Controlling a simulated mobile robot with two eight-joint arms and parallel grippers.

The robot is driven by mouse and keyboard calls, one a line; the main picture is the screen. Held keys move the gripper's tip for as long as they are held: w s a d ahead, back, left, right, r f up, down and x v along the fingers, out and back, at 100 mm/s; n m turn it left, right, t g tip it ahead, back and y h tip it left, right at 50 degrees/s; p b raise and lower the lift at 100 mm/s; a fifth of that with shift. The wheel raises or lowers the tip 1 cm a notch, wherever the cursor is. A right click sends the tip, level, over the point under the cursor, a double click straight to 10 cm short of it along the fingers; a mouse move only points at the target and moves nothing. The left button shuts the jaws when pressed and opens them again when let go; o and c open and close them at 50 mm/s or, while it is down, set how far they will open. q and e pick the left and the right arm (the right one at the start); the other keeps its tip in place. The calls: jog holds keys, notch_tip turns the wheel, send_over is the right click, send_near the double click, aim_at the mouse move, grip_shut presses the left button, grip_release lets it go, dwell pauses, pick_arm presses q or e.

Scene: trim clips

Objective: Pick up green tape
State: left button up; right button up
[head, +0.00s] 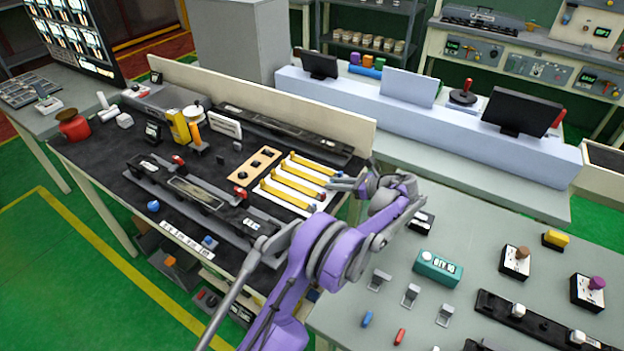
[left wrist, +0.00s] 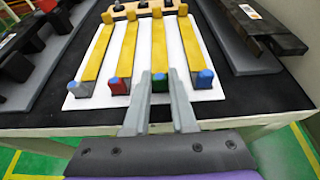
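The green-ended tape (left wrist: 160,84) is the third from the left of several yellow strips in the left wrist view. Its near end is a green block with a blue top. My left gripper (left wrist: 160,76) has its two fingers apart, one on each side of this green end; I cannot tell whether they touch it. In the head view my left gripper (head: 338,184) is at the right ends of the yellow strips and hides part of them. The strips lie on a white plate (left wrist: 98,62) on the black table top. My right gripper is not in view.
Neighbouring strips have a red end (left wrist: 118,86) and blue-topped ends close by. A wooden block with black knobs (head: 254,166) stands at the strips' far end. A long grey rail fixture (head: 190,190) lies on the left. The grey table (head: 385,325) on the right holds small parts.

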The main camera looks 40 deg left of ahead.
pick_arm(q)
grip_shut()
jog(key=shift+r, duration=0.15)
